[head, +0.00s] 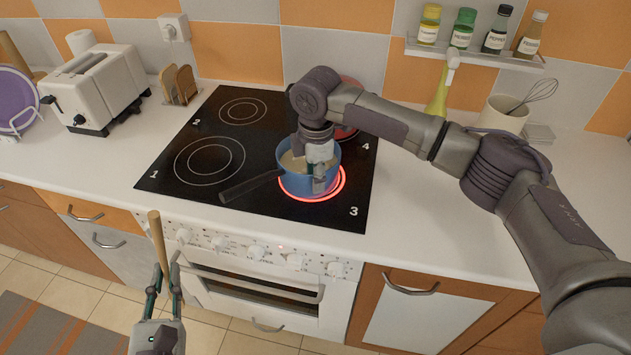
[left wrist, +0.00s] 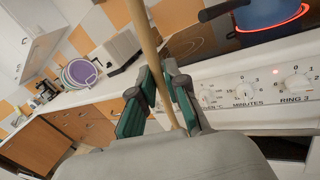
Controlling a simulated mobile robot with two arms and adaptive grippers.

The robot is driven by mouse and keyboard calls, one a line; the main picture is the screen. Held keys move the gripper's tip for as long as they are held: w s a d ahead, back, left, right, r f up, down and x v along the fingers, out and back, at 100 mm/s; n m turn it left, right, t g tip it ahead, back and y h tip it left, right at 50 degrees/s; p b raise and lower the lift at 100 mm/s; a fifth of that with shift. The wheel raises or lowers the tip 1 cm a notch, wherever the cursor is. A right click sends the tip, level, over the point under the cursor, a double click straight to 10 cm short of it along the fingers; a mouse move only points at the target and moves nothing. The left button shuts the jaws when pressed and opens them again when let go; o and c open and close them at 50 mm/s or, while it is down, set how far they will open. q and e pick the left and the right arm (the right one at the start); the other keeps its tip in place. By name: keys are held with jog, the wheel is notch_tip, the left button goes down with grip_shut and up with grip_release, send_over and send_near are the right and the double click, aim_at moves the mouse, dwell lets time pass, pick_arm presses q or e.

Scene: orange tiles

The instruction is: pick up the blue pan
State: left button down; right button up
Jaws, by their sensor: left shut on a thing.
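The blue pan (head: 296,184) stands upright on the red glowing front right ring, marked 3, of the black cooktop. Its dark handle (head: 250,187) points left and toward the front. The pan also shows at the top right of the left wrist view (left wrist: 264,14). My right gripper (head: 322,178) reaches down over the pan's right side; its fingers overlap the rim, and I cannot tell whether they are closed on it. My left gripper (head: 162,281) is shut on a wooden stick (head: 158,240), held upright in front of the oven; the stick also shows in the left wrist view (left wrist: 148,45).
A toaster (head: 97,87) and a purple plate (head: 14,100) stand at the left. A spice shelf (head: 474,55), a yellow-green bottle (head: 439,95) and a whisk in a white container (head: 503,113) are at the back right. Counter right of the cooktop is clear.

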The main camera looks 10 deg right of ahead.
notch_tip(320, 180, up, 8)
jog(key=shift+s+r, duration=0.15)
jog(key=shift+r, duration=0.4)
jog(key=shift+c, duration=0.6)
jog(key=shift+r, duration=0.15)
jog(key=shift+c, duration=1.3)
jog(key=m, duration=0.3)
jog(key=w+d+m+t, duration=0.1)
jog(key=m, duration=0.1)
jog(key=shift+y, duration=0.4)
jog(key=shift+c, duration=0.2)
jog(key=m+t, duration=0.3)
jog(key=m, duration=0.8)
send_near(339, 149)
jog(key=shift+m, duration=0.4)
jog(key=shift+x, duration=5.85)
